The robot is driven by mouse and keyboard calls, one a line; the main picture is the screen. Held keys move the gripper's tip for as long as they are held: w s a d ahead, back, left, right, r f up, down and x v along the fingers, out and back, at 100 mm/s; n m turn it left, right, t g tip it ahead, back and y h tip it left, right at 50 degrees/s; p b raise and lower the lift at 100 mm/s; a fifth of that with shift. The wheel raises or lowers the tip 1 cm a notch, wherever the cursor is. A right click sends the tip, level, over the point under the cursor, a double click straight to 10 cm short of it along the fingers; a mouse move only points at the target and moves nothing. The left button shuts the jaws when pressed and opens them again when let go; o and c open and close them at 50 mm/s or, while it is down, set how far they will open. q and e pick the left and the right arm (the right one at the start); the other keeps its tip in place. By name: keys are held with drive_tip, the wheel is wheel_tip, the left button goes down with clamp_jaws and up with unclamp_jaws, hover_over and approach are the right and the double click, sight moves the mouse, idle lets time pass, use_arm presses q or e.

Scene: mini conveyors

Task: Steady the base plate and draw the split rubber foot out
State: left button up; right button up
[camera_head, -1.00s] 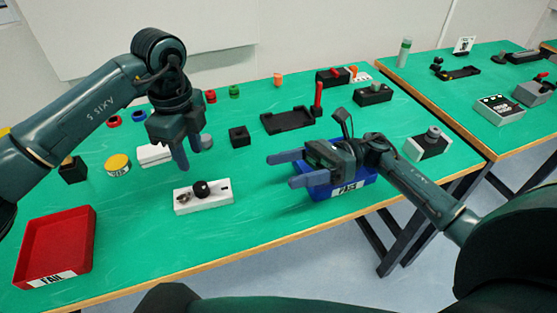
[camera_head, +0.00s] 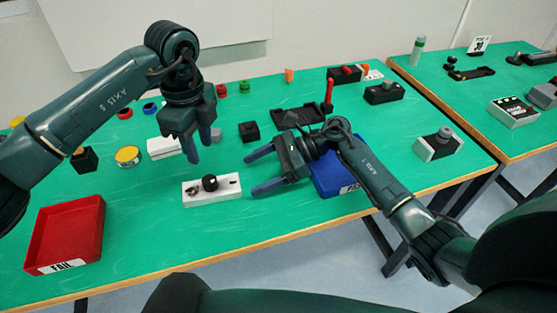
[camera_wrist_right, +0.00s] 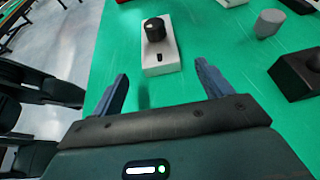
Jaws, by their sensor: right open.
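The white base plate (camera_head: 226,194) lies on the green table near the front edge. A black round piece (camera_head: 210,183), which looks like the rubber foot, stands on its middle; no split can be made out. A small dark part sits at the plate's left end and a dark slot at its right. My left gripper (camera_head: 199,151) is open and empty, pointing down above and behind the plate. My right gripper (camera_head: 251,174) is open and empty, just right of the plate, its fingers pointing at it. The right wrist view shows the plate (camera_wrist_right: 165,61) beyond the open fingers.
A red tray (camera_head: 88,222) stands at the front left. A blue tray (camera_head: 335,184) lies partly under my right arm. A black block (camera_head: 249,132), a white box (camera_head: 162,148) and a yellow-topped can (camera_head: 128,156) stand behind. The table between plate and red tray is clear.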

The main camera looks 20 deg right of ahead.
sight(235, 183)
drive_tip(key=x, duration=0.6)
drive_tip(key=shift+a, duration=0.1)
drive_tip(key=c, duration=1.3)
drive_tip(key=shift+o, duration=0.2)
drive_tip(key=shift+f, duration=0.2)
idle(0.6)
